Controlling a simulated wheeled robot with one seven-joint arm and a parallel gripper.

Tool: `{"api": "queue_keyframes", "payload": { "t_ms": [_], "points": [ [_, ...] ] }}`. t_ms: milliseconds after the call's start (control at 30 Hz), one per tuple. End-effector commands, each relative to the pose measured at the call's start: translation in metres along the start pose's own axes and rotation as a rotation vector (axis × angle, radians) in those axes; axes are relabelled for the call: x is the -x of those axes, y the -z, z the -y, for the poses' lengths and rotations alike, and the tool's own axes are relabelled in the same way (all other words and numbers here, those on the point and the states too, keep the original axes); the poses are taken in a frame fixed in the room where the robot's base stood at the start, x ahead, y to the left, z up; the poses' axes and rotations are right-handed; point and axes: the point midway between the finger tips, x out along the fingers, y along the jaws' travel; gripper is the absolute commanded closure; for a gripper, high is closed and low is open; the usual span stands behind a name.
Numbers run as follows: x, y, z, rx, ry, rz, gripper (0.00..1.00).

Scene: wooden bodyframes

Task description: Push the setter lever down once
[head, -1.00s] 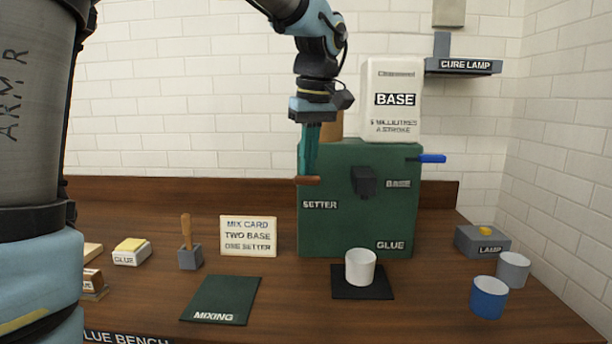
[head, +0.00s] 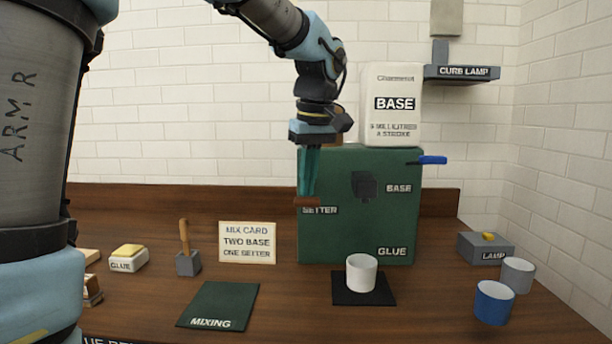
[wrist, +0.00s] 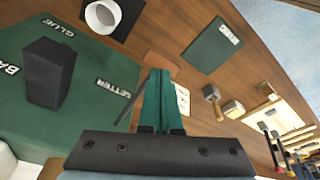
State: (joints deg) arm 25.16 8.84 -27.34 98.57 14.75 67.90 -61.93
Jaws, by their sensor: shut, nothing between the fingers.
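The green glue dispenser (head: 340,235) stands on the bench with SETTER, BASE and GLUE labels. The setter lever's brown handle (head: 307,202) sits low at the dispenser's left side, overlapping the top of the SETTER label. My gripper (head: 308,193) is shut and points straight down, its teal fingertips at the handle from above, seemingly touching it. In the wrist view the shut fingers (wrist: 165,75) end at the brown handle (wrist: 162,62), which they partly hide. Nothing is held between the fingers.
A white cup (head: 361,273) stands on a black pad under the dark spout (head: 364,186). The blue base lever (head: 432,160) sticks out at right. A blue cup (head: 494,303), grey cup (head: 518,275) and lamp box (head: 485,248) stand right; the mixing mat (head: 218,305) lies left.

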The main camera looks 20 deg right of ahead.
Motion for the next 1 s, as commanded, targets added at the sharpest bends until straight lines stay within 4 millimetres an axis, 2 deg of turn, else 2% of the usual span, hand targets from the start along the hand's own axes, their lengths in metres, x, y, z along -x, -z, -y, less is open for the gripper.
{"api": "queue_keyframes", "payload": {
  "t_ms": [167, 833, 1000],
  "points": [
    [0.007, 0.001, 0.0, 0.0, -0.001, 0.0, 1.0],
    [0.058, 0.011, 0.0, -0.001, -0.001, 0.0, 1.0],
    [0.063, 0.013, 0.0, -0.001, 0.0, 0.0, 1.0]
  ]
}}
